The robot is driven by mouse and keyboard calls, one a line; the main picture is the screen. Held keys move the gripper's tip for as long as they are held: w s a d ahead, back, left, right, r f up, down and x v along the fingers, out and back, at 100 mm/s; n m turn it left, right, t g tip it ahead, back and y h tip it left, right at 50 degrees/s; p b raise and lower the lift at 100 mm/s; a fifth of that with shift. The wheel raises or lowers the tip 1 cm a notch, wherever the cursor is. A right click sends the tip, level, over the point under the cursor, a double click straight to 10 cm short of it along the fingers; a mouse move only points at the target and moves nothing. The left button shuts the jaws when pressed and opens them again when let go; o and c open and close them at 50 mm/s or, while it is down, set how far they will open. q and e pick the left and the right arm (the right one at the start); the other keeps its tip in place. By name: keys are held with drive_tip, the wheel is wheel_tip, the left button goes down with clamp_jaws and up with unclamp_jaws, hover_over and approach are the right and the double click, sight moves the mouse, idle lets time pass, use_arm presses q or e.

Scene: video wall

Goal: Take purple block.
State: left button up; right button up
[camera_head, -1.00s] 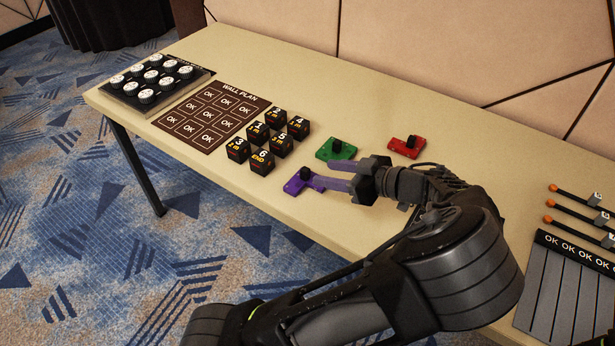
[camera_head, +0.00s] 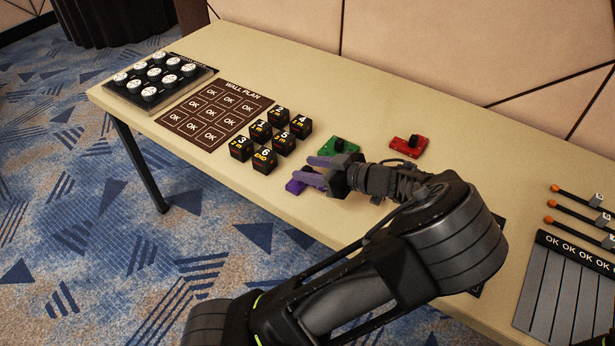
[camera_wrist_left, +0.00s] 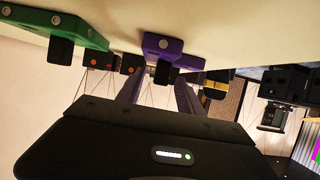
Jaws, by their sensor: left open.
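The purple block (camera_head: 296,187) lies on the table near its front edge, partly hidden behind my left gripper in the head view. It also shows in the left wrist view (camera_wrist_left: 172,46), a flat purple piece with a black knob (camera_wrist_left: 163,72). My left gripper (camera_head: 314,170) is open, its two purple-grey fingers pointing left at the block. In the left wrist view the fingers (camera_wrist_left: 158,92) reach toward the knob, which appears between or just beyond their tips; I cannot tell whether they touch it. My right gripper is not in view.
A green block (camera_head: 338,146) lies just behind my left gripper, and a red block (camera_head: 408,146) farther right. Several black numbered cubes (camera_head: 270,139) stand to the left. A wall plan board (camera_head: 215,117), a tray of white-topped knobs (camera_head: 160,79) and orange-tipped sticks (camera_head: 575,208) lie farther out.

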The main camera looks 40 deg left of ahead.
use_arm(q)
drive_tip(key=shift+a+f, duration=0.15)
drive_tip(key=shift+a, duration=0.2)
idle(0.3)
clamp_jaws()
idle(0.7)
